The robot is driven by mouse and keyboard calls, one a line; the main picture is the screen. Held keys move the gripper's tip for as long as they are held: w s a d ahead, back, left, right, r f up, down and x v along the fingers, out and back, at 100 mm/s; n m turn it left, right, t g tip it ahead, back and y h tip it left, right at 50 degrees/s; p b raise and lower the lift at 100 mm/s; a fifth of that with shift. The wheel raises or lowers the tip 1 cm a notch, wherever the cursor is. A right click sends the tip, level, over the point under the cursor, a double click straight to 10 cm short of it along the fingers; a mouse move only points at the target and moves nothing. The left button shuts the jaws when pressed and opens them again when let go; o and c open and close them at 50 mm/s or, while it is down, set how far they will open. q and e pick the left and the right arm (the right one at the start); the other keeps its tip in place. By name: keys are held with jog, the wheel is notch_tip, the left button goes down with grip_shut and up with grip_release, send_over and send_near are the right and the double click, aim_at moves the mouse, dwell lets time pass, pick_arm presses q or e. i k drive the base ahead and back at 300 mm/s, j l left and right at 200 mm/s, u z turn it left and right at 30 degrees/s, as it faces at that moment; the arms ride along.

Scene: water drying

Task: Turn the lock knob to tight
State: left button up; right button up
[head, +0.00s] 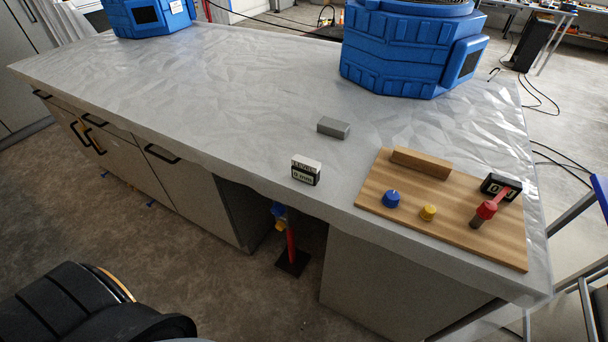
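A wooden board (455,225) lies at the right end of the covered bench. On it are a blue knob (392,198) with a small light mark on top, a smaller yellow knob (428,212), and a red-topped lever (486,209) on a dark post. I cannot tell from labels which one is the lock knob. A black switch-like block (500,186) sits behind the red lever, and its lettering is too small to read surely. Neither of my grippers is in view, and nothing touches the knobs.
A wooden block (421,163) sits along the board's back edge. A small display box (306,171) and a grey block (333,128) stand left of the board. A large blue machine (405,55) stands behind. The bench top (200,90) is otherwise mostly clear.

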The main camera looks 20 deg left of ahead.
aim_at(280, 225)
jog(key=k+j+u, duration=0.1)
jog(key=u, duration=0.75)
jog(key=i+j, duration=0.1)
jog(key=j, duration=0.4)
jog(key=i+j, duration=0.1)
jog(key=j, duration=0.4)
jog(key=i+j, duration=0.1)
jog(key=j, duration=0.85)
jog(key=i+u, duration=0.05)
